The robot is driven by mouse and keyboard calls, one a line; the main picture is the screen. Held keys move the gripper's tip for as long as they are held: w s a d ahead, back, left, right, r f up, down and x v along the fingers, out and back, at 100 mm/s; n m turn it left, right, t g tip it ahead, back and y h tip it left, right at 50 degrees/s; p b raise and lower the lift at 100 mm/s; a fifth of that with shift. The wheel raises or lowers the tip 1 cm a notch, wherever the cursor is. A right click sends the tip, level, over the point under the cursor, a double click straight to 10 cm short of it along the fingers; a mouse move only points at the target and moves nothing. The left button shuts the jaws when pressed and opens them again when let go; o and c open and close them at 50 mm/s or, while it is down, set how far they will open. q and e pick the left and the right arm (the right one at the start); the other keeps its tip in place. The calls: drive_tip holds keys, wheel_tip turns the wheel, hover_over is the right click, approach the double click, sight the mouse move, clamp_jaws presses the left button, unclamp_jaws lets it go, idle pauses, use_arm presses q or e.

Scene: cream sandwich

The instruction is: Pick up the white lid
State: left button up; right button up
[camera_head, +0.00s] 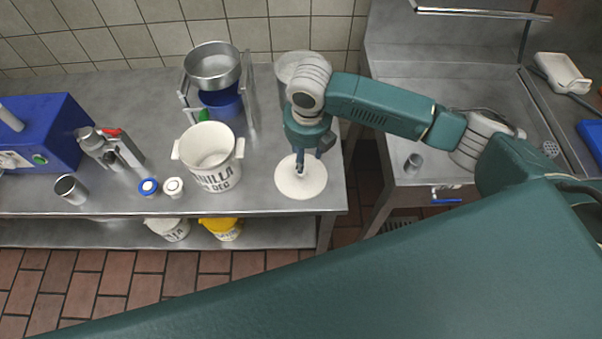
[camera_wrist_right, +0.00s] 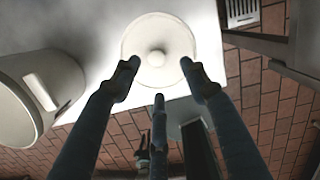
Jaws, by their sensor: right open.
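The white lid (camera_head: 301,184) is a round disc lying on the steel table near its front right corner. In the right wrist view the lid (camera_wrist_right: 159,35) shows a round knob (camera_wrist_right: 156,58) at its middle. My right gripper (camera_head: 303,168) is over the lid, pointing down, with its fingers hiding the knob in the head view. In the right wrist view the right gripper (camera_wrist_right: 160,80) has its fingers spread on either side of the knob, with nothing between them. My left gripper is not in view.
A white bucket (camera_head: 212,165) with lettering stands left of the lid; it also shows in the right wrist view (camera_wrist_right: 65,75). A grey container (camera_head: 288,68) stands behind my wrist. A metal pot (camera_head: 212,66) sits on a stand. The table's front edge is close to the lid.

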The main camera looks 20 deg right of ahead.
drive_tip(key=f, duration=0.3)
drive_tip(key=shift+w+f, duration=0.2)
drive_tip(key=shift+f, duration=0.05)
drive_tip(key=shift+w+a+f+p, duration=0.1)
drive_tip(key=shift+f+p, duration=0.2)
drive_tip(key=shift+f, duration=0.6)
drive_tip(key=shift+w+a+f+p, duration=0.15)
drive_tip(key=shift+f+p, duration=0.15)
drive_tip(key=shift+f, duration=0.6)
drive_tip(key=shift+w+a+f+p, duration=0.1)
drive_tip(key=shift+f+p, duration=0.2)
drive_tip(key=shift+f, duration=0.6)
drive_tip(key=c, duration=1.1)
